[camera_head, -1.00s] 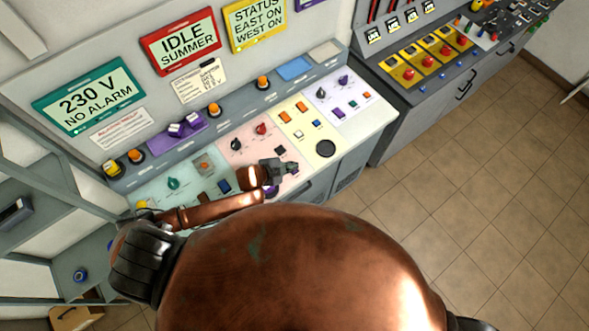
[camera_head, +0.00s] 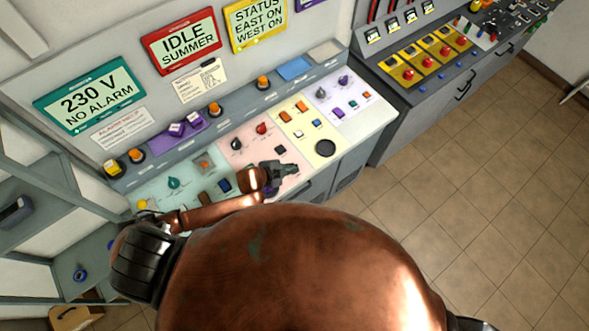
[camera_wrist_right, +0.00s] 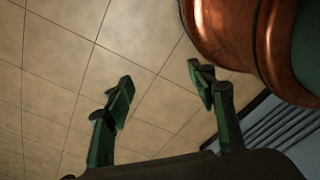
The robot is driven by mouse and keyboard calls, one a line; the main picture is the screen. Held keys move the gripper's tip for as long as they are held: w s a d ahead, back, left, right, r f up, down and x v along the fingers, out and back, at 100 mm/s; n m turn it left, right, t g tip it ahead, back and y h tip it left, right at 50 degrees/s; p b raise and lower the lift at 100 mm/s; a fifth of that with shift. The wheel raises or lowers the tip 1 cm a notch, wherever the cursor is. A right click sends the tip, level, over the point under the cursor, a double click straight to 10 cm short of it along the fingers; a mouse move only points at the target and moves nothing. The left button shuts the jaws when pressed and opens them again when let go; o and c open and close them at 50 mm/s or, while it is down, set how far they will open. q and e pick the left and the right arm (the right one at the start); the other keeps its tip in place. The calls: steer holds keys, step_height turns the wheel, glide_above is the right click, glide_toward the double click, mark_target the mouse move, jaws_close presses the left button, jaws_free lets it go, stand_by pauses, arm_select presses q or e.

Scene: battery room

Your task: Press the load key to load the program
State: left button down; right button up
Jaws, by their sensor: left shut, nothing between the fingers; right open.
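My left gripper (camera_head: 290,170) is shut and empty. It is over the pink section (camera_head: 240,158) of the control desk, beside a dark square key (camera_head: 280,150). The gripper and wrist hide part of that section, and a purple part shows just under them. The labels are too small to read, so I cannot tell which key is the load key, or whether the fingers touch the desk. A red-framed display (camera_head: 181,41) reads "IDLE SUMMER". My right gripper (camera_wrist_right: 162,88) is open and empty in the right wrist view, with floor tiles behind it.
A green display (camera_head: 90,96) reads "230 V NO ALARM". The yellow section (camera_head: 312,148) and lilac section (camera_head: 340,85) with more keys and knobs lie right of the pink one. A second console (camera_head: 420,60) stands at the right. The tiled floor (camera_head: 480,190) there is clear.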

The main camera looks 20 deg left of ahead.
arm_select(q)
steer(key=shift+f, duration=0.3)
arm_select(e)
steer(key=shift+w+d, duration=0.15)
steer(key=shift+w, duration=0.6)
arm_select(q)
steer(key=shift+f, duration=0.15)
arm_select(e)
steer(key=shift+s, duration=0.25)
arm_select(q)
steer(key=shift+w+r+p, duration=0.15)
steer(key=shift+r+p, duration=0.75)
steer(key=shift+r, duration=0.05)
arm_select(e)
steer(key=shift+r, duration=0.95)
